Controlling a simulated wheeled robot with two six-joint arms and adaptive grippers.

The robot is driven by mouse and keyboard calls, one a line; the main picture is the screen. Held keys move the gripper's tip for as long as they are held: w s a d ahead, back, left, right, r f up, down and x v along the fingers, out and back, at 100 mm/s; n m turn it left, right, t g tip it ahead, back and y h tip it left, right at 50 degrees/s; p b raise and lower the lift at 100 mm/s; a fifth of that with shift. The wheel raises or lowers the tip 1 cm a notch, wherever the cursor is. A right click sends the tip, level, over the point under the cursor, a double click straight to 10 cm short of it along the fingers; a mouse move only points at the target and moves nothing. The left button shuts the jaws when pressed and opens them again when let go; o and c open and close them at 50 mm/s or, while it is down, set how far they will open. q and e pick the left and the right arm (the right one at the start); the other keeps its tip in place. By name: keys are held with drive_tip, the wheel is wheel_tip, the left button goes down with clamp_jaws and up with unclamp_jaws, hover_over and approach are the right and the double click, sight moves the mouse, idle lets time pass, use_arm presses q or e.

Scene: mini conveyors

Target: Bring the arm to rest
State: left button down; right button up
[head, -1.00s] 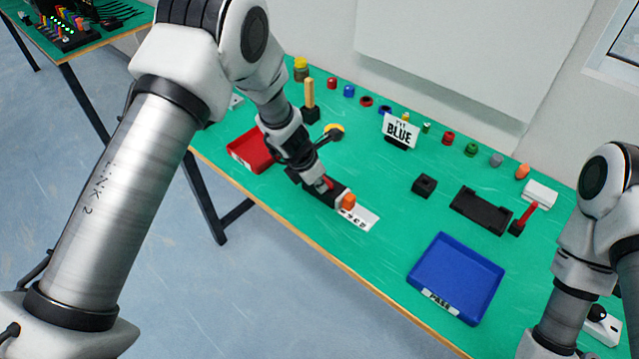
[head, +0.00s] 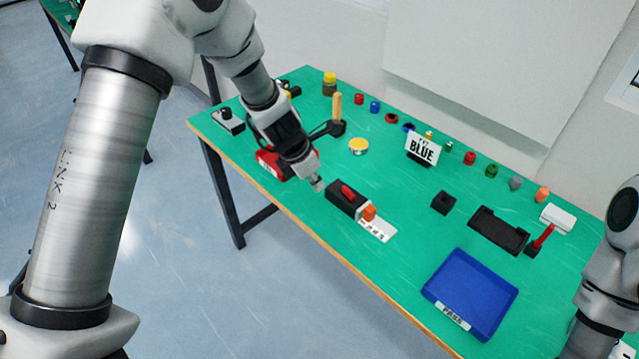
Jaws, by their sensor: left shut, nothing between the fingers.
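My left gripper (head: 318,184) is shut and empty above the green table. It is near the left end of a black block (head: 346,199) with a red part on top, and apart from it. An orange piece (head: 369,212) sits at the block's right end, by a white label card (head: 378,230). My left arm comes in from the left and partly hides a red tray (head: 268,165). My right arm shows at the right edge; its gripper is out of the picture.
A blue tray (head: 497,300) labelled PASS lies near the front edge. A sign reading BLUE (head: 422,147) stands behind. Several small coloured pieces line the back.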

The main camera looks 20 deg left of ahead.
use_arm(q)
drive_tip(key=s+f+g+b, duration=0.2)
drive_tip(key=s+f+g, duration=0.2)
drive_tip(key=s+f, duration=0.9)
drive_tip(key=s+a+f+m+y+b, duration=0.1)
drive_tip(key=s+f+m, duration=0.5)
drive_tip(key=m, duration=0.8)
drive_tip(key=s+a+f+m+y+b, duration=0.1)
drive_tip(key=s+f+m, duration=0.4)
drive_tip(key=s+m, duration=0.7)
drive_tip(key=shift+s+a+f+m+t+y, duration=0.3)
drive_tip(key=shift+a+f+m+y, duration=0.15)
drive_tip(key=shift+m, duration=0.55)
